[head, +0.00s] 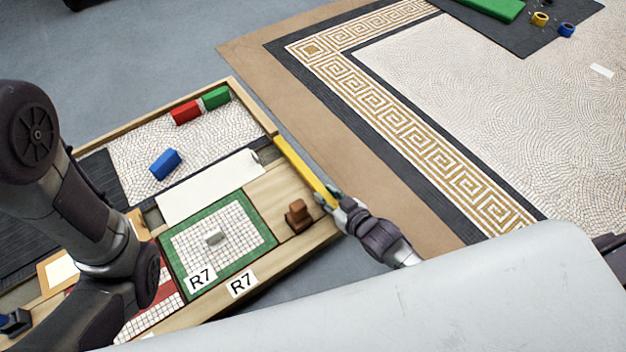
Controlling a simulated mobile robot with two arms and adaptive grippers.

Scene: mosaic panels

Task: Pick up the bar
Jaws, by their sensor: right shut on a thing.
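A long yellow bar (301,167) lies along the right edge of the wooden tray (254,108) in the head view. Its near end is between the fingers of my right gripper (331,199), which is shut on it. I cannot tell whether the bar touches the tray's edge or is slightly above it.
The tray holds red (185,111), green (216,97) and blue (165,163) blocks, a white sheet (207,187), a green-framed R7 panel (262,244) and a brown block (298,216). A large mosaic floor panel (480,110) lies to the right.

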